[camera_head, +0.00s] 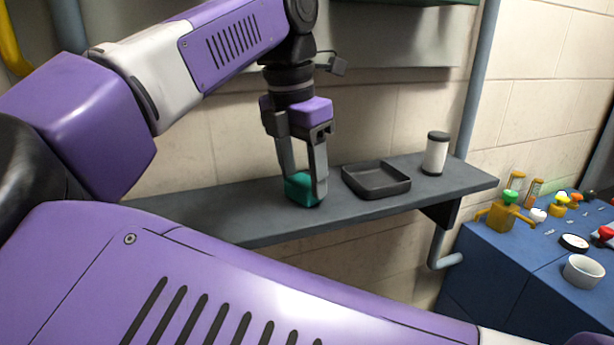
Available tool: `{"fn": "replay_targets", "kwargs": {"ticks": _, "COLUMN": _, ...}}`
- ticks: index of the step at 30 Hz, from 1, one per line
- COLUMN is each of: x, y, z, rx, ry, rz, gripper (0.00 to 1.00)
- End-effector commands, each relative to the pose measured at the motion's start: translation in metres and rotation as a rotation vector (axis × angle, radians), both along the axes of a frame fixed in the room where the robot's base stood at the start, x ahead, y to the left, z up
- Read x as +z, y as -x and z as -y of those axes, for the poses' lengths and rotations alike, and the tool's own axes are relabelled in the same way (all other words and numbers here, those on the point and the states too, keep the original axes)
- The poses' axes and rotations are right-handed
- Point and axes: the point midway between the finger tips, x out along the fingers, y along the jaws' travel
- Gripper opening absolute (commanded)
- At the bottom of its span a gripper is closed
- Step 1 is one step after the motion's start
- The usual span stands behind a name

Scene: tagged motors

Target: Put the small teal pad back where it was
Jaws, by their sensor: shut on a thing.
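The small teal pad (301,189) is between the fingers of my gripper (306,191), which is shut on it. The pad is at the grey wall shelf (240,219), left of the black tray. I cannot tell whether its underside touches the shelf or is slightly above it. My gripper points downward, and its fingers cover part of the pad's sides.
A shallow black tray (376,190) sits on the shelf just right of the pad and looks empty. A white cylinder with a black lid (436,154) stands near the shelf's right end. A blue bench (508,260) with colored knobs and a white cup (583,272) is at the right.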

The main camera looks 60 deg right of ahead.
Motion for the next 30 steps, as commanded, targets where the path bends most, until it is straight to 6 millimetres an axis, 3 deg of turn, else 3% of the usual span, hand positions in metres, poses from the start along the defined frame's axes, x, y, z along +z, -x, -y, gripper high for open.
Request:
{"fn": "replay_targets", "kwargs": {"ticks": 6, "x": -0.004, "y": 0.0, "z": 0.0, "rx": 0.0, "ry": 0.0, "rz": 0.0, "gripper": 0.18}}
{"fn": "replay_targets", "kwargs": {"ticks": 7, "x": -0.003, "y": 0.0, "z": 0.0, "rx": 0.0, "ry": 0.0, "rz": 0.0, "gripper": 0.61}}
{"fn": "replay_targets", "kwargs": {"ticks": 9, "x": -0.003, "y": 0.0, "z": 0.0, "rx": 0.001, "ry": 0.0, "rz": 0.0, "gripper": 0.75}}
{"fn": "replay_targets", "kwargs": {"ticks": 10, "x": -0.003, "y": 0.0, "z": 0.0, "rx": 0.0, "ry": 0.0, "rz": 0.0, "gripper": 0.77}}
{"fn": "replay_targets", "kwargs": {"ticks": 23, "x": 0.006, "y": -0.001, "z": -0.001, "rx": 0.002, "ry": 0.0, "rz": 0.002, "gripper": 0.77}}
{"fn": "replay_targets", "kwargs": {"ticks": 30, "x": 0.045, "y": -0.002, "z": -0.006, "rx": 0.004, "ry": 0.001, "rz": 0.003, "gripper": 0.77}}
